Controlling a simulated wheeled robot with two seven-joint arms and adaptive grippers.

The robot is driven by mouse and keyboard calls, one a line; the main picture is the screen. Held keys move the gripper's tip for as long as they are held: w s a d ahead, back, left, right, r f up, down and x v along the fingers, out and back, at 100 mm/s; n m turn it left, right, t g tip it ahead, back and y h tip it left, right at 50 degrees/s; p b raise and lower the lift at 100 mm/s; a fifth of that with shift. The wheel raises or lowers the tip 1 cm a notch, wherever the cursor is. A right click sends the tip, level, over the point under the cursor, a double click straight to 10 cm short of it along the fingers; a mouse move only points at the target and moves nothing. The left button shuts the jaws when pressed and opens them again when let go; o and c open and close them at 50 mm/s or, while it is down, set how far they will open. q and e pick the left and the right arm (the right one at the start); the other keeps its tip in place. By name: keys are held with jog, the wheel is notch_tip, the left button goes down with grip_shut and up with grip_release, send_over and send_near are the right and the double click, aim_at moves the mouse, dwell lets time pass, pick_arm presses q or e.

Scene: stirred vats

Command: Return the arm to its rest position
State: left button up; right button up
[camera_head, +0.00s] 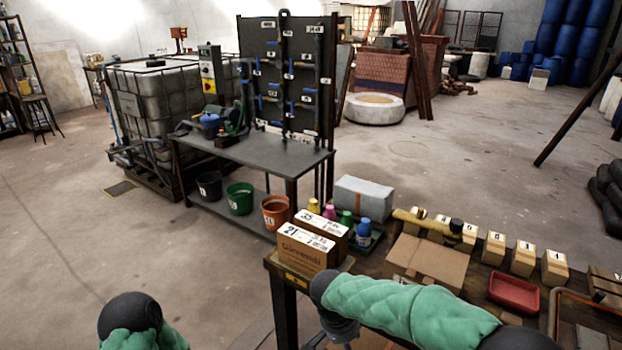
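My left arm, in a green sleeve with a black rounded joint, shows only at the bottom left edge, over bare floor; its gripper is out of the picture. My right arm, also green-sleeved, reaches in from the lower right across the near edge of the workbench (273,264). Its black joint is just in front of the boxed carton marked 21 (304,254), and a grey link bends down from there out of the frame. The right gripper's fingers are not visible. I cannot see whether either hand holds anything.
Behind the 21 carton is a carton marked 35 (322,229). A dark table (258,154) stands farther back. Floor at left is clear.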

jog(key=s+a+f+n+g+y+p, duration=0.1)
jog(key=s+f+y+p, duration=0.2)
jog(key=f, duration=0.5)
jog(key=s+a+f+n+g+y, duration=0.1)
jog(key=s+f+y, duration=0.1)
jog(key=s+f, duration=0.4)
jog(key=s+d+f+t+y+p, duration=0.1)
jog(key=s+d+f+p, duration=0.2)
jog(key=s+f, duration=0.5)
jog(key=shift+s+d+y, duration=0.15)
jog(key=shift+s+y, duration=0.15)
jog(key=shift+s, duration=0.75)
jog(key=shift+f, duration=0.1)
